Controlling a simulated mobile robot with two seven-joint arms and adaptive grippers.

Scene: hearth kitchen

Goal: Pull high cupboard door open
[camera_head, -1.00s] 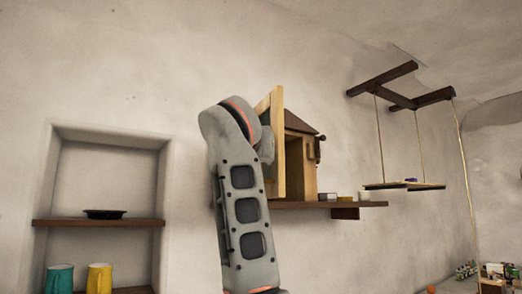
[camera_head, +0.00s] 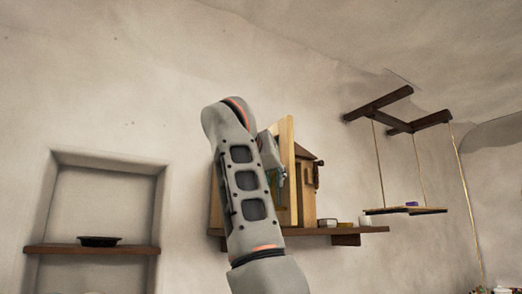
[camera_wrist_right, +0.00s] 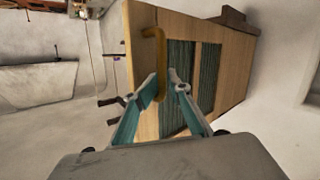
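The high cupboard (camera_head: 307,190) is a small wooden house-like box with a dark roof on a wall shelf. Its pale wooden door (camera_head: 287,150) stands out from it, almost edge-on in the head view. In the right wrist view, the door (camera_wrist_right: 145,45) shows dark green ribbed panels and a yellow-brown handle (camera_wrist_right: 155,38). My right gripper (camera_wrist_right: 163,77) has its fingers on both sides of the handle's lower part, closed in on it. In the head view, my right arm hides much of the cupboard and most of the gripper (camera_head: 280,172). My left gripper is in neither view.
The wall shelf (camera_head: 350,230) carries small jars or cups right of the cupboard. A hanging board (camera_head: 405,211) on cords is further right. A wall niche (camera_head: 95,170) with a dark dish (camera_head: 98,241) is at left. Bare wall lies between niche and cupboard.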

